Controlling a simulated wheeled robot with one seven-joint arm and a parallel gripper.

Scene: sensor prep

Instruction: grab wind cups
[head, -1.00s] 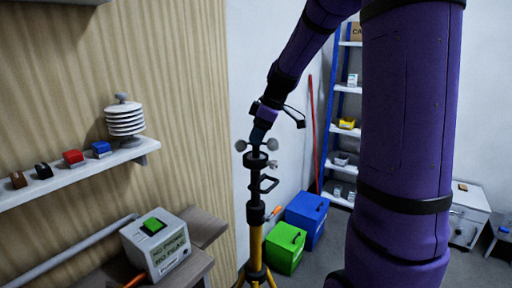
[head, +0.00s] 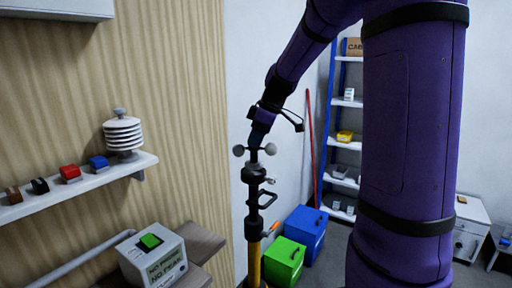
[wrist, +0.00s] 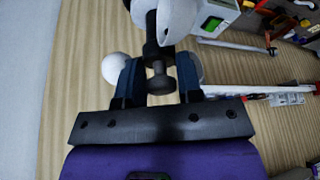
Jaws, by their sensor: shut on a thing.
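The wind cups (head: 239,150) are small grey cups on a dark hub, at the top of a black and yellow tripod mast (head: 254,200) in the head view. My gripper (head: 256,142) points down onto the hub from above. In the wrist view, my two dark blue fingers (wrist: 157,80) are shut on the dark knobbed hub (wrist: 160,82). Pale cups show outside the fingers and above them, one at the left (wrist: 114,68). The right cup is partly hidden by a finger. Whether the hub still touches the mast is unclear.
A wall shelf (head: 90,182) at left holds a white stacked-disc shield (head: 122,135) and small coloured blocks. A grey box with a green top (head: 152,260) sits below. Green (head: 284,262) and blue (head: 306,232) bins stand right of the mast, before a blue shelf rack (head: 345,145).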

